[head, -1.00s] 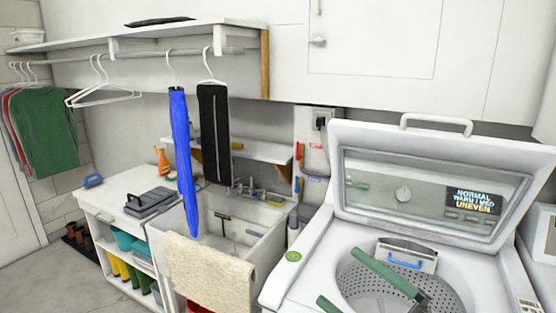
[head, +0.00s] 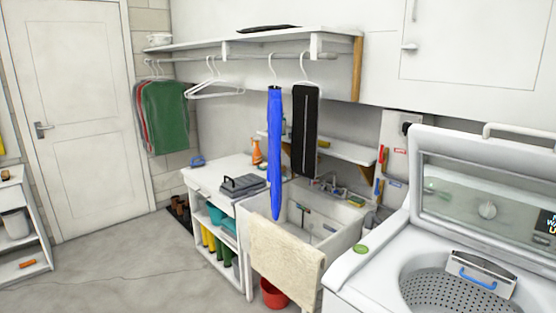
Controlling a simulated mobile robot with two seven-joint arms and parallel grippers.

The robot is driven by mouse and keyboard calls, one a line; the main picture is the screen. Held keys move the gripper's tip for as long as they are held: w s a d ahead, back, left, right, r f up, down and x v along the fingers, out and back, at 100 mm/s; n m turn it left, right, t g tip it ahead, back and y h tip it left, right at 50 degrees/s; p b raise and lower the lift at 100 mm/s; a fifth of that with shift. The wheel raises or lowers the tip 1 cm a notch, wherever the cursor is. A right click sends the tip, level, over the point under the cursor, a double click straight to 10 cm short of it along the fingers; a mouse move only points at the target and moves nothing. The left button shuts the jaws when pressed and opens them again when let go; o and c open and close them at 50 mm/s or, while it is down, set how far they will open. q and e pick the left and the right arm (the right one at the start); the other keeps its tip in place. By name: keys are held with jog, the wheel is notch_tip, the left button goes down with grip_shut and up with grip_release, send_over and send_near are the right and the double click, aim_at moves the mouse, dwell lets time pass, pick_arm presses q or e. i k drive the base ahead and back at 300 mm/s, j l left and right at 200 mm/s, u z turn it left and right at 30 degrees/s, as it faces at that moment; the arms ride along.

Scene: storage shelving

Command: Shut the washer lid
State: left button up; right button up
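The washer (head: 372,270) stands at the right edge of the head view, partly cut off. Its lid (head: 462,185) is open and stands raised, leaning back above the opening. The lid has a white frame, a see-through panel and a white handle (head: 515,131) at its upper edge. A knob and part of a dark display show through the panel. The perforated drum (head: 440,292) is exposed below, with a blue-handled dispenser tray (head: 480,275) at its back. Neither of my grippers is in view.
A sink (head: 312,222) with a beige towel (head: 285,262) over its front stands left of the washer. A red bucket (head: 272,293) is below it. A blue garment (head: 275,150) hangs above. Open floor (head: 130,275) lies at lower left, before a white door (head: 75,120).

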aim_at(533, 162)
jog(key=z, duration=1.55)
jog(key=i+l+z, duration=0.15)
jog(key=z, duration=0.3)
jog(key=l, duration=0.1)
